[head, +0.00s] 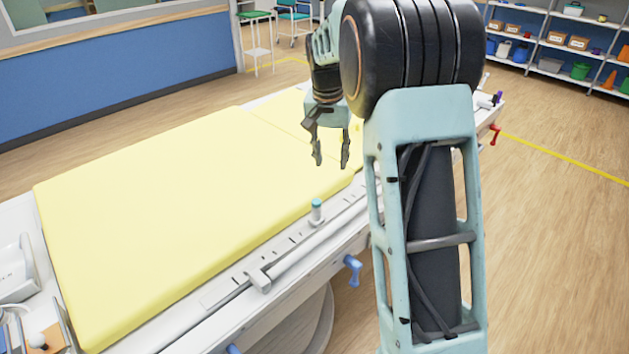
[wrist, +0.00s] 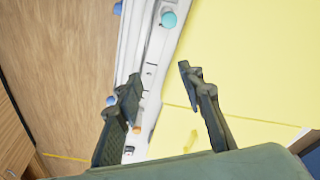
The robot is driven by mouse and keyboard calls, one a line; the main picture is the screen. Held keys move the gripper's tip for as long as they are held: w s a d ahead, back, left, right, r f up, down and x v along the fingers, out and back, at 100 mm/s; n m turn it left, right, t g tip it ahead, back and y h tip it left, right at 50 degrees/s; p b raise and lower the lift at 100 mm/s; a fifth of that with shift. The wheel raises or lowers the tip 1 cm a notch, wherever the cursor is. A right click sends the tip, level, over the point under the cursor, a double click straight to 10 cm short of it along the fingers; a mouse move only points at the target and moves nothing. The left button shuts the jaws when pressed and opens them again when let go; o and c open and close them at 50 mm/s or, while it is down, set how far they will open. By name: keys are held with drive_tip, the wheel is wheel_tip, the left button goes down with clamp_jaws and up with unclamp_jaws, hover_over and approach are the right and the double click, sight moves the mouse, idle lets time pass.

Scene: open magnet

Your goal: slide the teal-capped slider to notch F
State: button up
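The teal-capped slider (head: 316,212) stands upright on the pale rail strip (head: 293,238) along the near long edge of the table. Its round teal cap also shows near the top of the wrist view (wrist: 169,19). Dark notch marks line the strip, but I cannot read their letters, so I cannot tell which is notch F. My gripper (head: 331,163) is open and empty, pointing down. In the head view it appears above and slightly right of the slider, apart from it. In the wrist view my gripper's fingers (wrist: 160,82) are spread, with the cap beyond them.
A yellow pad (head: 180,210) covers most of the table. A grey block (head: 260,281) sits on the rail left of the slider. A blue handle (head: 353,270) sticks out below the table's edge. An orange knob (wrist: 137,130) shows near one finger. My arm hides the table's right part.

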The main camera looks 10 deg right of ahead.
sight(316, 202)
drive_tip(key=shift+n+g+y, duration=0.5)
drive_tip(key=shift+g+y, duration=0.1)
drive_tip(key=shift+g, duration=0.3)
drive_tip(key=a+f, duration=0.1)
drive_tip(key=s+a+f, duration=0.1)
drive_tip(key=a+f+p, duration=0.1)
drive_tip(key=a, duration=0.1)
drive_tip(key=shift+s, duration=0.35)
drive_tip(key=shift+s+f, duration=0.1)
drive_tip(key=shift+f, duration=0.15)
wheel_tip(316, 202, down, 10)
drive_tip(key=shift+f+p, duration=0.15)
drive_tip(key=shift+p, duration=0.35)
clamp_jaws()
